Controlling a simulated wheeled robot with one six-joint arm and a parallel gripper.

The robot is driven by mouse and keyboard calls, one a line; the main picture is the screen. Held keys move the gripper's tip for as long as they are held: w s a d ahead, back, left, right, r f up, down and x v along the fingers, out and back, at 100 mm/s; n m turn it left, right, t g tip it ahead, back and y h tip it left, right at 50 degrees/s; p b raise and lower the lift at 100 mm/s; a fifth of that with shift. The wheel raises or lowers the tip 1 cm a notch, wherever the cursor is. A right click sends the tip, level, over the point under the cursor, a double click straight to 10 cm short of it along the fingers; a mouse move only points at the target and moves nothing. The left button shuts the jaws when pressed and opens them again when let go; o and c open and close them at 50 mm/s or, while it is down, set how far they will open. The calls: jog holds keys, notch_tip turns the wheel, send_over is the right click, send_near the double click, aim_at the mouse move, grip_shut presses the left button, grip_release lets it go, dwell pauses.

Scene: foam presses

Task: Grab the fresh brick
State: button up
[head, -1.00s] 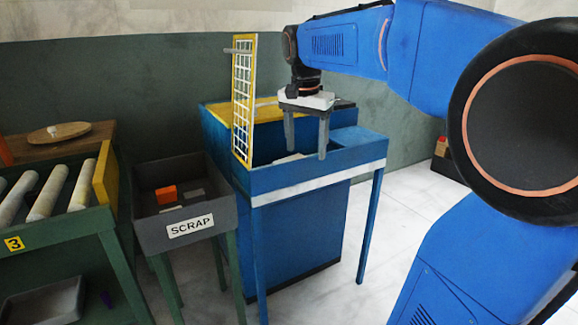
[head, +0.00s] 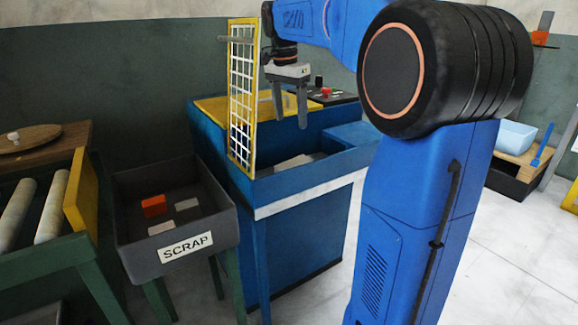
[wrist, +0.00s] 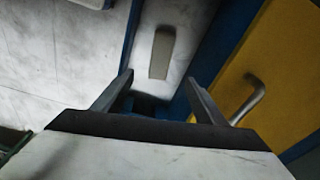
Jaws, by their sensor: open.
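Pale flat pieces (head: 290,163) lie inside the blue press (head: 262,190), partly hidden by its front wall. I cannot tell for sure which piece is the fresh brick. My gripper (head: 290,112) hangs above the press, beside the white-mesh guard, fingers down, open and empty. In the wrist view my gripper (wrist: 158,82) has its fingers spread with nothing between them. A grey-beige oblong piece (wrist: 162,52) on a pale surface shows ahead of the fingertips, apart from them.
The yellow-framed mesh guard (head: 243,95) stands upright close to my gripper's left. A SCRAP bin (head: 128,240) with an orange brick (head: 154,206) and grey pieces stands left of the press. A roller conveyor (head: 50,205) is at far left. Open floor lies right.

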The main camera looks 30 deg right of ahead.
aim_at(294, 162)
jog(key=f, duration=0.5)
jog(key=d+f, duration=0.1)
jog(key=f, duration=0.5)
jog(key=d+f, duration=0.1)
jog(key=f, duration=0.5)
jog(key=shift+w+f, duration=0.15)
jog(key=shift+w, duration=0.2)
jog(key=c, duration=1.4)
